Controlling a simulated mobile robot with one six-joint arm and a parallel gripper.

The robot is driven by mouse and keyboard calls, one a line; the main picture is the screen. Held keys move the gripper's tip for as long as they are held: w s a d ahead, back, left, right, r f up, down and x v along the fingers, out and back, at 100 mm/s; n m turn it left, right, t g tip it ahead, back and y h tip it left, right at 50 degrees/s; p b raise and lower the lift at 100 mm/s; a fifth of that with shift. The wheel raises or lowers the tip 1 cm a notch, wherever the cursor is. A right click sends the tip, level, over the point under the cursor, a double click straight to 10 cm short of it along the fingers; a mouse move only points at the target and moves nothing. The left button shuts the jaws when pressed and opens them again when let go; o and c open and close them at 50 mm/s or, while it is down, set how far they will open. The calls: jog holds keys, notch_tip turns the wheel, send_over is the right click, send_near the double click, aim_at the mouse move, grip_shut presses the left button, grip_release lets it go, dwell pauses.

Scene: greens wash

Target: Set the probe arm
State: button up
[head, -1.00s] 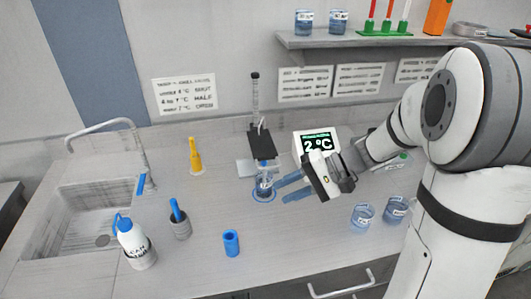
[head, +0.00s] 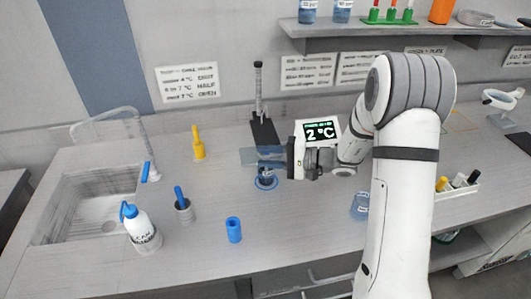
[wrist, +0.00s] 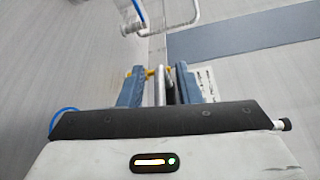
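The probe stand (head: 258,95) is a thin upright post with a dark base on the counter. A small beaker (head: 266,179) stands on a blue ring mark just below the fingers.
A wall sign (head: 187,82) pairs temperature ranges with words, including HALF. A yellow bottle (head: 198,143), a white wash bottle (head: 141,229), a grey cup (head: 184,210) and a blue cylinder (head: 233,230) stand left. The sink (head: 90,205) is far left. Another beaker (head: 360,205) is near my arm.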

jog(key=shift+a, duration=0.35)
jog(key=shift+c, duration=0.5)
grip_shut()
